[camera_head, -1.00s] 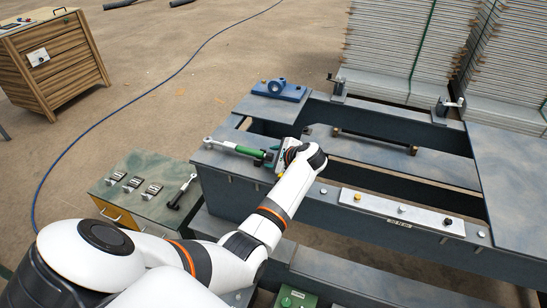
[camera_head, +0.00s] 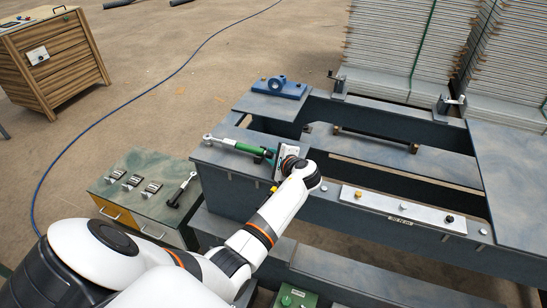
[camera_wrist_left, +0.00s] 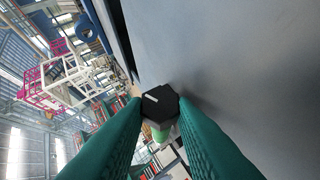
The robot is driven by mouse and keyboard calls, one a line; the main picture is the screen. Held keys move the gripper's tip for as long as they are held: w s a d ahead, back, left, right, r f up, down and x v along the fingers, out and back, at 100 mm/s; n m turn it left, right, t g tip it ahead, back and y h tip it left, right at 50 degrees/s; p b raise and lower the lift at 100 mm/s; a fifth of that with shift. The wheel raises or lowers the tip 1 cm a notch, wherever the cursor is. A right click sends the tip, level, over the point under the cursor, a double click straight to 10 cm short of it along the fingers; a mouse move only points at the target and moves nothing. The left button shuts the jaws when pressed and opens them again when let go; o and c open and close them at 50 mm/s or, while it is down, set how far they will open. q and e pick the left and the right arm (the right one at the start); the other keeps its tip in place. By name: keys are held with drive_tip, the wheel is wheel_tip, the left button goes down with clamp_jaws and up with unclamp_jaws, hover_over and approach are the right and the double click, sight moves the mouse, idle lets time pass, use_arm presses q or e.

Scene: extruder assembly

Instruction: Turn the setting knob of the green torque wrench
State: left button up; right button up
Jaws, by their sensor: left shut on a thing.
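The green torque wrench (camera_head: 244,148) lies on the grey machine frame, its silver head at the left end and its dark setting knob (camera_head: 262,155) at the right end. In the left wrist view the black hexagonal knob (camera_wrist_left: 160,103) with a white mark sits between the teal fingers, with the green handle (camera_wrist_left: 161,133) behind it. My left gripper (camera_head: 272,160) is shut on the knob, one finger on each side; it also fills the left wrist view (camera_wrist_left: 158,110). My right gripper is not in view.
A green-topped cabinet (camera_head: 140,180) with several small parts and a second wrench (camera_head: 182,190) stands to the left. A blue bearing block (camera_head: 278,87) is at the back of the frame. A light plate (camera_head: 400,209) with knobs lies to the right.

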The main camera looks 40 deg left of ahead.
use_arm(q)
drive_tip(key=o, duration=1)
